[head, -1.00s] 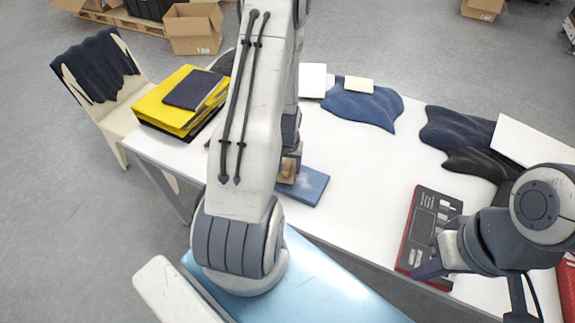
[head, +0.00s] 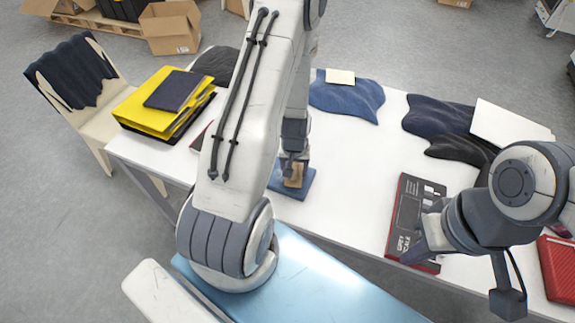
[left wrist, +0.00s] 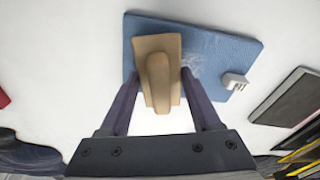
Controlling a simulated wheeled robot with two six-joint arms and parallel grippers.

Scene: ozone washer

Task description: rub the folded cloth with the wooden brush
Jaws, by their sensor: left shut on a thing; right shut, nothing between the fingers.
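The wooden brush (head: 293,179) is light brown and sits over the blue folded cloth (head: 277,184) near the table's front edge. My left gripper (head: 293,165) is shut on the brush and holds it from above. In the left wrist view the brush (left wrist: 160,72) lies between both fingers, over the left part of the folded cloth (left wrist: 222,55). Whether the bristles touch the cloth is hidden. A pale scuffed patch shows on the cloth beside the brush. My right gripper (head: 420,245) is shut and empty, low over a red and black panel.
The panel (head: 408,213) lies at the front of the white table (head: 350,180). Dark cloths (head: 440,118) and a white board (head: 508,124) lie behind it. Yellow folders (head: 150,112) are at the left. The table's middle is clear.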

